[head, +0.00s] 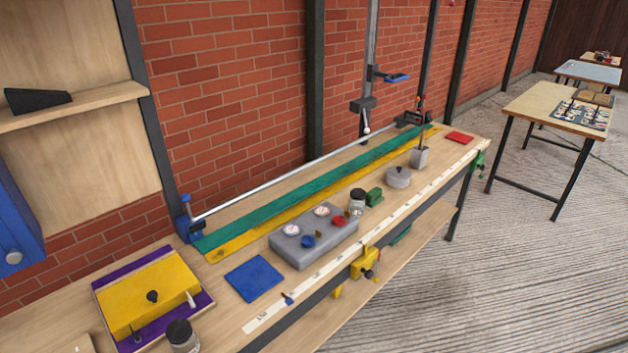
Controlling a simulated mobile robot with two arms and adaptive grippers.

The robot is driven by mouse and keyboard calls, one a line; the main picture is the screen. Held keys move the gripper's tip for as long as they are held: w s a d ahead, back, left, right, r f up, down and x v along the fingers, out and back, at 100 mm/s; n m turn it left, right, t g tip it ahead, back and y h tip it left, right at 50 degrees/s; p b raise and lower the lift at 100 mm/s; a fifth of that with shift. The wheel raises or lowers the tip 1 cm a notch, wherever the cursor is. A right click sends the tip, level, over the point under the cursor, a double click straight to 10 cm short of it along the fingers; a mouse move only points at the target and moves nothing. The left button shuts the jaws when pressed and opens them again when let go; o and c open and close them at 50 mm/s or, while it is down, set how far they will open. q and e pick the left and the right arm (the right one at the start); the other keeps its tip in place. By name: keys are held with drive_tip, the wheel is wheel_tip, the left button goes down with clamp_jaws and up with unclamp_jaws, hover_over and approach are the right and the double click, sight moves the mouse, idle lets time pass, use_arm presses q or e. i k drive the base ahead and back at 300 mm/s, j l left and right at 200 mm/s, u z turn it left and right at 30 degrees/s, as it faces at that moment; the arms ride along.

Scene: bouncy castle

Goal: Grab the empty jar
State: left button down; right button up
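Two glass jars with dark lids stand on wooden tops. One jar (356,204) is on the long workbench, just beyond the right end of the grey box with dials. The other jar (183,338) is at the bottom left, in front of the yellow box, and its lower part is cut off by the frame edge. Both look greyish and clear through the glass, but they are too small to tell for certain which is empty. Neither of my grippers is in view.
A grey box with dials (313,240), a blue square (254,279), a green block (374,197) and a grey round piece (398,176) crowd the bench. A yellow box (148,294) sits at left. A brick wall (220,90) stands behind; concrete floor (500,270) is open at right.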

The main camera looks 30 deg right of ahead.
sight(357, 196)
drive_tip(key=i+l, duration=0.1)
drive_tip(key=l, duration=0.65)
drive_tip(key=i+l, duration=0.1)
drive_tip(key=l, duration=0.7)
drive_tip(key=i+l, duration=0.1)
drive_tip(key=l, duration=0.65)
drive_tip(key=i+l, duration=0.1)
drive_tip(key=l, duration=0.7)
drive_tip(key=i+u, duration=0.05)
